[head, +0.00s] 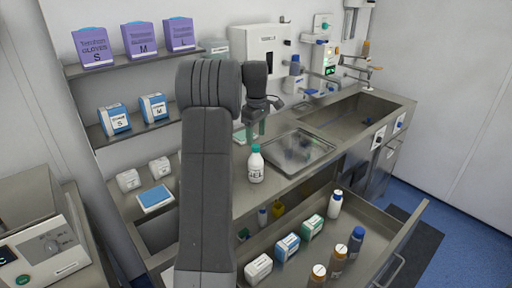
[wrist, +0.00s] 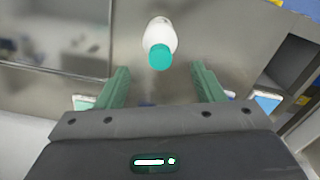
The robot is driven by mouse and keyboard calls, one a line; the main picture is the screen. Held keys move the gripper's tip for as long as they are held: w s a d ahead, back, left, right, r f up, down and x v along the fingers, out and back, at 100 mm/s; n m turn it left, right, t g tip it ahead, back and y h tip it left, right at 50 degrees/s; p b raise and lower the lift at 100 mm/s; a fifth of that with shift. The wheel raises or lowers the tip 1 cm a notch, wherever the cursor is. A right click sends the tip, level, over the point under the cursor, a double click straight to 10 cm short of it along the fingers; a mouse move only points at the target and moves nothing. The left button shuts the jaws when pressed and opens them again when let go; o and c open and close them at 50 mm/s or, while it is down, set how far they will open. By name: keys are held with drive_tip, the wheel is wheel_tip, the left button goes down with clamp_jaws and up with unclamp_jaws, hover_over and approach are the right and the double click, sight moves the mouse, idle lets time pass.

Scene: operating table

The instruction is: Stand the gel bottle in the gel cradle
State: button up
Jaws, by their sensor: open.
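The gel bottle (head: 256,168) is white with a green cap and a "GEL" label. It stands upright on the steel counter, in front of the metal tray. In the wrist view the bottle (wrist: 162,35) shows from above, centred between the fingers but just beyond their tips. My gripper (head: 258,130) has green fingers and is above and behind the bottle in the head view. In the wrist view my gripper (wrist: 160,72) is open, with nothing between its fingers. I cannot make out the gel cradle for certain in either view.
A steel tray (head: 318,152) lies on the counter beside the sink (head: 350,117). An open drawer (head: 398,222) in front holds several bottles and boxes. Shelves with glove boxes (head: 140,39) are at the left. A blue-topped box (head: 155,198) lies at the counter's left.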

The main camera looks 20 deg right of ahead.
sight(256, 146)
drive_tip(key=shift+r, duration=2.25)
drive_tip(key=shift+f, duration=0.1)
wheel_tip(256, 146, down, 11)
drive_tip(key=shift+f+p, duration=0.2)
drive_tip(key=shift+p, duration=0.2)
drive_tip(key=shift+r, duration=0.2)
drive_tip(key=shift+r+b, duration=0.3)
drive_tip(key=shift+r, duration=1.15)
